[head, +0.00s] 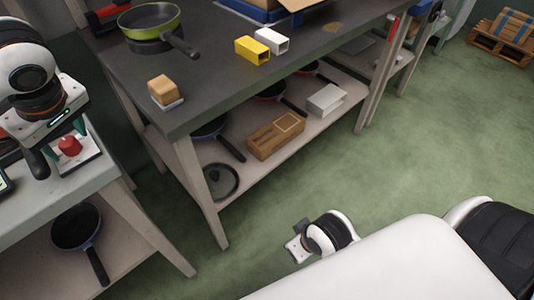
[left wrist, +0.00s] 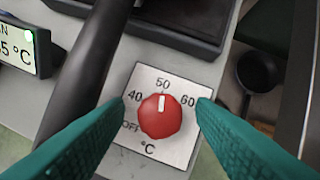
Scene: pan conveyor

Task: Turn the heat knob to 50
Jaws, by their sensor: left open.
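The red heat knob (left wrist: 160,117) sits on a white square dial plate (left wrist: 178,142) marked OFF, 40, 50, 60 and °C. Its white pointer line points up at the 50. In the head view the knob (head: 70,146) shows on the bench at the left, below my left gripper (head: 62,140). In the left wrist view the teal fingers of my left gripper (left wrist: 161,101) are open, one on each side of the knob, with visible gaps to it. My right gripper (head: 297,246) is low over the floor in the head view; its fingers are not clear.
A display (left wrist: 20,48) reading °C stands left of the dial. A dark handle runs beside the dial plate. A dark table (head: 215,75) holds a green pan (head: 150,18), yellow and white blocks and a wooden block. Pans lie on lower shelves.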

